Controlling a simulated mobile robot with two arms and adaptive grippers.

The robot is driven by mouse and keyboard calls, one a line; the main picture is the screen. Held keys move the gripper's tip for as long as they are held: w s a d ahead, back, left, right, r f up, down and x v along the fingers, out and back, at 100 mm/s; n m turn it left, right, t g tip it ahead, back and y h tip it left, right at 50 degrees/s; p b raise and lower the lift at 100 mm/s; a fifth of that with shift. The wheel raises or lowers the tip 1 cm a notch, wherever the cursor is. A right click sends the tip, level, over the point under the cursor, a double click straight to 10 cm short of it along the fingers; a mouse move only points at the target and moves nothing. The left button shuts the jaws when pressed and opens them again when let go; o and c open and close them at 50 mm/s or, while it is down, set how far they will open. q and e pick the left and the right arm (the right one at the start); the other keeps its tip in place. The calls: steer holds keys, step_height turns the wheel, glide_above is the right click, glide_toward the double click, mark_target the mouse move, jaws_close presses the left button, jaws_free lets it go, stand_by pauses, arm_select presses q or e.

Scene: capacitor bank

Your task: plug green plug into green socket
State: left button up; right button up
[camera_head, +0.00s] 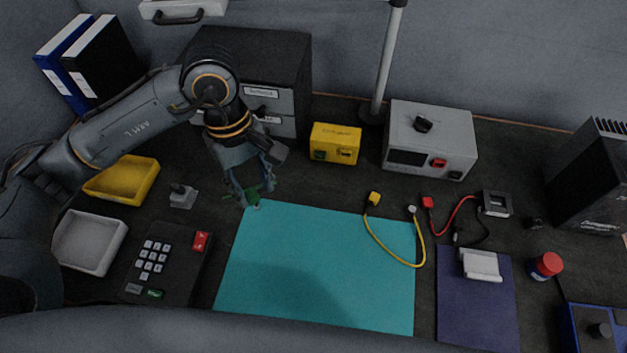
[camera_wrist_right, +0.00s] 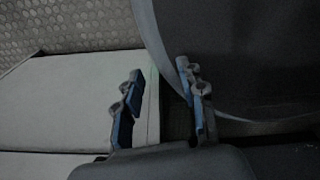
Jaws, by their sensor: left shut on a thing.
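The green plug (camera_head: 252,196) is between the fingertips of my left gripper (camera_head: 254,185), which is shut on it, just above the back left corner of the teal mat. The gripper's fingers hide part of the plug. The green socket (camera_head: 319,155) is on the left of the front face of the yellow box (camera_head: 336,135), to the right of and behind the plug, and apart from it. My right gripper (camera_wrist_right: 160,90) shows only in the right wrist view, with its blue-padded fingers apart and nothing visible between them.
The teal mat (camera_head: 310,270) is bare in its middle. A yellow cable (camera_head: 385,247) lies over its right edge. A grey power unit (camera_head: 430,140) stands right of the yellow box, with a pole (camera_head: 388,60) between them. A dark drawer cabinet (camera_head: 285,70) stands behind my left gripper.

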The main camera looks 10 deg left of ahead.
arm_select(q)
steer(key=a+m, duration=0.1)
steer(key=m, duration=0.2)
steer(key=a+m, duration=0.1)
steer(key=m, duration=0.2)
steer(key=a+m+y, duration=0.1)
steer(key=m, duration=0.2)
steer(key=shift+a+r+g, duration=0.1)
steer(key=shift+r+g, duration=0.15)
steer(key=shift+g, duration=0.05)
